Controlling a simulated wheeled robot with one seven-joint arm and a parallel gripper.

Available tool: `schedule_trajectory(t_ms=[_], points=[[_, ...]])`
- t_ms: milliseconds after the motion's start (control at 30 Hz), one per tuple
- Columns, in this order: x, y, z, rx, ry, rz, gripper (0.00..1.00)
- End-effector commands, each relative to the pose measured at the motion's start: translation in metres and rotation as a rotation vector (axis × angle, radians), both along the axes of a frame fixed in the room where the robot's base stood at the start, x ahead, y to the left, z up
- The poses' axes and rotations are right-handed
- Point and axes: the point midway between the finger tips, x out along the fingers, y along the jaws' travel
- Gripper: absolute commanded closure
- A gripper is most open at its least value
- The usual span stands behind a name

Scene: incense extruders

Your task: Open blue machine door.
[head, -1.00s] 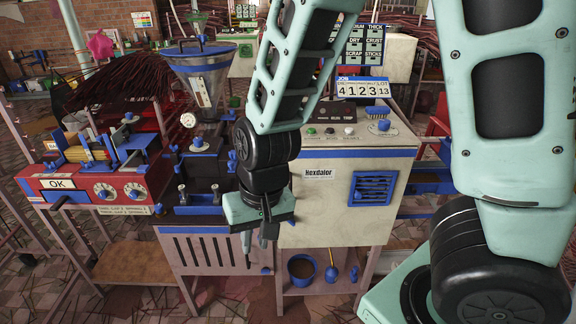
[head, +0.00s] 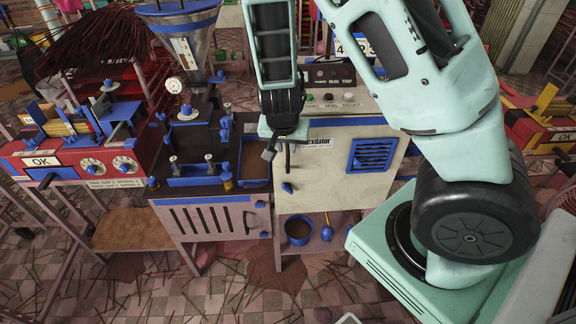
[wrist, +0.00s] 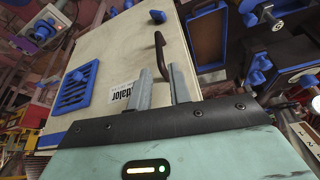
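The machine has a cream front panel (head: 335,190) with blue trim, a blue louvred vent (head: 372,154) and a "Nexdalor" label. The wrist view also shows the panel (wrist: 120,55), with a dark curved handle (wrist: 161,55) and a blue knob (wrist: 157,16) beyond it. My gripper (head: 278,152) is at the panel's upper left. In the wrist view my gripper (wrist: 161,88) is open, its two grey fingers apart, with the handle's near end around the gap. I cannot tell whether they touch it. The panel looks closed; its edges are partly hidden by my arm.
A slotted cabinet (head: 212,222) with blue trim adjoins on the left, below a blue-rimmed tray (head: 258,158). A red machine (head: 85,160) stands farther left. A blue bucket (head: 299,230) sits below the panel. The littered floor in front has free room.

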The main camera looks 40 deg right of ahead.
Motion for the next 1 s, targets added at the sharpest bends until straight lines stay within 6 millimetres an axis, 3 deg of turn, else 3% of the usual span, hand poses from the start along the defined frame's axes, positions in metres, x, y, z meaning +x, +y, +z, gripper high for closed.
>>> schedule_trajectory(t_ms=[200, 500, 967, 1000], points=[[0.010, -0.012, -0.040, 0.002, 0.002, -0.004, 0.80], [0.023, -0.025, -0.082, 0.001, 0.003, -0.001, 0.80], [0.027, -0.027, -0.093, 0.002, 0.001, 0.000, 0.80], [0.027, -0.027, -0.093, 0.002, 0.001, 0.000, 0.89]])
